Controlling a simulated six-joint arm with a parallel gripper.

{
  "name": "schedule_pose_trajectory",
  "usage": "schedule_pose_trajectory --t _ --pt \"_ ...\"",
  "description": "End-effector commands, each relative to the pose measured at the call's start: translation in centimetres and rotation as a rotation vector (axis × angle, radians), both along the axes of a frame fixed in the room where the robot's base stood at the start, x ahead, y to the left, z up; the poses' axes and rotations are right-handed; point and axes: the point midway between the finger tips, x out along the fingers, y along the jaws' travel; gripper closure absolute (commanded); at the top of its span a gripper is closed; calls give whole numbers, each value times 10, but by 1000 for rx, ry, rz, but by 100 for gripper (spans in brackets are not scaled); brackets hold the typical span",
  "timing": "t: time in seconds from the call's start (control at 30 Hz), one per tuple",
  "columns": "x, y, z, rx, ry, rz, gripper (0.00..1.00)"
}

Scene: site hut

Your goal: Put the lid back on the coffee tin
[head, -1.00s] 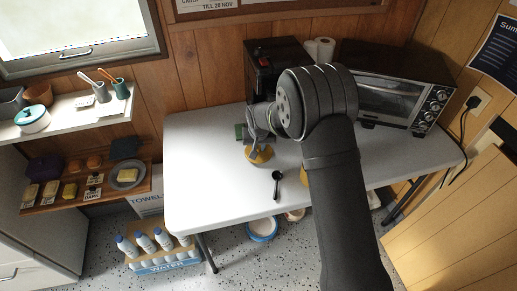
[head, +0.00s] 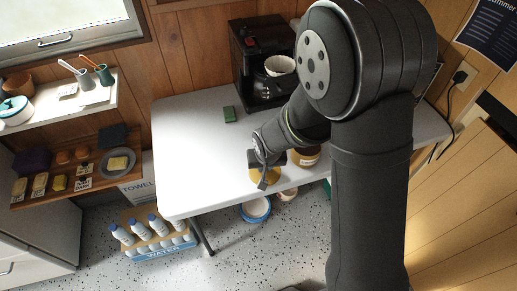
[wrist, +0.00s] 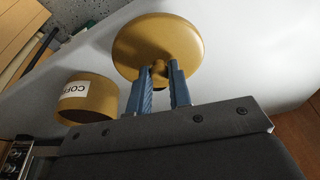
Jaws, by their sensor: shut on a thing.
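The lid is a round mustard-yellow disc with a small knob; it shows in the head view (head: 262,178) near the table's front edge and large in the wrist view (wrist: 157,38). My gripper (wrist: 160,70) is shut on the lid's knob, its two blue-grey fingers on either side; it also shows in the head view (head: 265,162). I cannot tell how high the lid is above the table. The coffee tin (head: 305,158) stands to the right of the lid, partly hidden by my arm.
A black coffee maker (head: 252,55) with a white filter stands at the back of the white table (head: 190,150). A small green block (head: 229,114) lies in front of it. The table's left part is clear. Water bottles (head: 140,228) stand on the floor.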

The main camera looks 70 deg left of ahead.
Motion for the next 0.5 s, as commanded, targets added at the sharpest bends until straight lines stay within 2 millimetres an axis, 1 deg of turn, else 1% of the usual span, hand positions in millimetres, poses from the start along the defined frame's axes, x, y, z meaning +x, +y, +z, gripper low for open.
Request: schedule_pose_trajectory --t 0.03,0.1,0.3,0.4,0.5 --pt "0 -15 1 -2 0 2 100" --pt "0 -34 1 -2 0 1 100" --pt "0 -84 0 -1 -1 3 100" --pt "0 -101 0 0 -1 2 100" --pt "0 -114 0 -1 -2 3 100"
